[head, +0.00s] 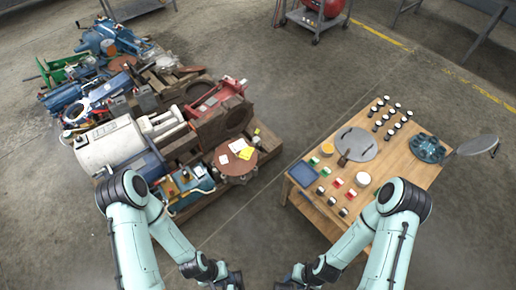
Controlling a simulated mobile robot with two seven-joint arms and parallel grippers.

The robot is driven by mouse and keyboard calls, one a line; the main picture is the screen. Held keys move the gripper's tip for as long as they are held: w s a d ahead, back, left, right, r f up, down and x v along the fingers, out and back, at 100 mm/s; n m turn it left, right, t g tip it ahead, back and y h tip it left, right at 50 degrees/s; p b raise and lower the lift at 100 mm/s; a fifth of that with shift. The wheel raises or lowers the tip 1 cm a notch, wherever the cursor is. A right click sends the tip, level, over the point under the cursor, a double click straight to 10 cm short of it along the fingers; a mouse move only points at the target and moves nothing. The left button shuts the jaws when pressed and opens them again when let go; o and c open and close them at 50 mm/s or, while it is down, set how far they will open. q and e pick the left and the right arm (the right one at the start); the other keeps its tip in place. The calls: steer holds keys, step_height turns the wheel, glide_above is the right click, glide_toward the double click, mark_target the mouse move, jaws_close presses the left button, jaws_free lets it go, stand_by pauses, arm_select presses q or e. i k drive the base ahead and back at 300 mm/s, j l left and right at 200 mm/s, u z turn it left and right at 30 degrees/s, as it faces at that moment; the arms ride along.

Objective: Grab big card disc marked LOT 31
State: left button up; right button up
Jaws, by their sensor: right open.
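No lettering is legible, so I cannot tell which thing is the card disc marked LOT 31. A large grey disc (356,145) lies flat on the wooden table. A second grey disc (477,145) shows past the table's right edge. A rust-brown disc (236,167) on the pallet load carries white and yellow cards (238,147). My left gripper (232,284) is at the bottom edge, partly cut off, its jaws unclear. My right gripper (288,283) is just right of it, also low, open, with nothing visible in it. Both are apart from the discs.
The wooden table (318,205) holds several black-and-white cylinders (391,116), a blue tray (303,174), a blue round fixture (426,148) and small coloured pieces. Pallets at left are piled with machine parts, including a white motor (115,143). Bare floor (255,215) separates pallet and table.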

mark_target(234, 157)
steer(key=i+j+z, duration=0.3)
steer(key=z, duration=0.2)
steer(key=i+j+z, duration=0.2)
steer(key=j+z, duration=0.3)
steer(key=i+j+z, duration=0.2)
steer(key=j, duration=0.15)
steer(key=j+z, duration=0.25)
steer(key=i+j, duration=0.05)
steer(key=j, duration=0.05)
